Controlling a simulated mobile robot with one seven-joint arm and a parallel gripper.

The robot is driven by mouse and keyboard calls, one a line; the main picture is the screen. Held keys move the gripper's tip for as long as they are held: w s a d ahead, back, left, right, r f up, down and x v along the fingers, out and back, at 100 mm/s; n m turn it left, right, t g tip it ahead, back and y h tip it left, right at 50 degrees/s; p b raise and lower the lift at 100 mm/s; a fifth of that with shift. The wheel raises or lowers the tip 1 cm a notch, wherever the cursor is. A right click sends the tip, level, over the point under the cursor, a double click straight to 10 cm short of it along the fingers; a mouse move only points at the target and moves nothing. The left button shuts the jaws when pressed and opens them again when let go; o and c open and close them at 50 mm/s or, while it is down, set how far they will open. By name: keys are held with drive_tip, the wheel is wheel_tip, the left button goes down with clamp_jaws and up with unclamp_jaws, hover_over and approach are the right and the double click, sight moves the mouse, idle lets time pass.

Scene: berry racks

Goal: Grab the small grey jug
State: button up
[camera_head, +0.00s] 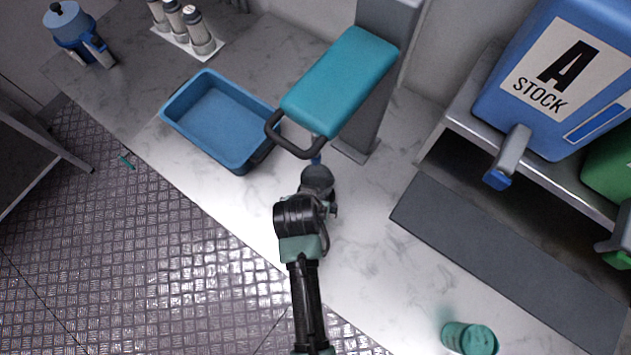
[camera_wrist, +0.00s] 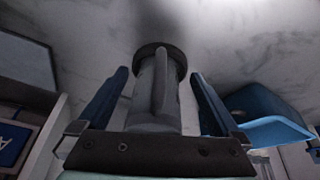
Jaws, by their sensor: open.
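The small grey jug (camera_head: 317,178) stands on the marble counter just beyond the end of my arm in the head view. In the wrist view the grey jug (camera_wrist: 158,105) fills the middle, with a darker rim and an upright handle-like strip facing the camera. My gripper (camera_wrist: 160,73) is open, with one blue finger on each side of the jug. Gaps show between the fingers and the jug's sides. In the head view my wrist hides the fingers and part of the jug.
A teal dispenser-like unit with a dark loop handle (camera_head: 293,142) overhangs close beyond the jug. A blue tray (camera_head: 203,140) lies to the left. A blue "A STOCK" container (camera_head: 560,75) is on a raised shelf at right. A teal cup (camera_head: 470,338) stands at the lower right.

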drive_tip(key=p, duration=0.1)
hover_over(319, 183)
drive_tip(key=s, duration=0.2)
drive_tip(key=shift+s+a+r, duration=0.1)
drive_tip(key=shift+s+a, duration=0.1)
drive_tip(key=shift+a, duration=0.1)
drive_tip(key=shift+w+d+f, duration=0.1)
drive_tip(key=shift+w+f, duration=0.1)
drive_tip(key=shift+f, duration=0.45)
drive_tip(key=c, duration=1.3)
drive_tip(key=shift+s+r, duration=0.1)
drive_tip(key=shift+r, duration=0.05)
